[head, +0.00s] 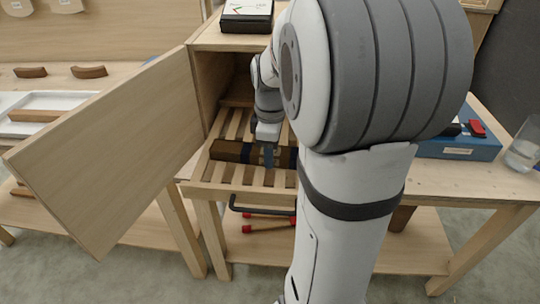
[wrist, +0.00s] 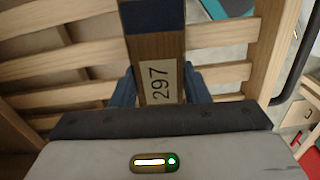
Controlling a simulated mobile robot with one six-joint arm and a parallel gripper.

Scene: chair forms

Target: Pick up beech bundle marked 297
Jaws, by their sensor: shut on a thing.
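The wooden bundle (wrist: 155,50) carries a pale label reading 297 and a dark blue band in the wrist view. In the head view the bundle (head: 230,152) is a dark brown bar lying across a slatted pull-out rack (head: 222,186). My gripper (head: 268,156) comes down on it from above. In the wrist view the blue fingers of my gripper (wrist: 160,88) are shut on the bundle, one on each side of the label. My arm hides part of the bundle's right end in the head view.
An open wooden door (head: 110,150) stands left of the rack. The cabinet walls enclose its back. A black handle (head: 255,210) is at the rack's front. A blue case (head: 458,146) and a glass (head: 523,150) stand on the right bench. A black box (head: 247,16) sits on top.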

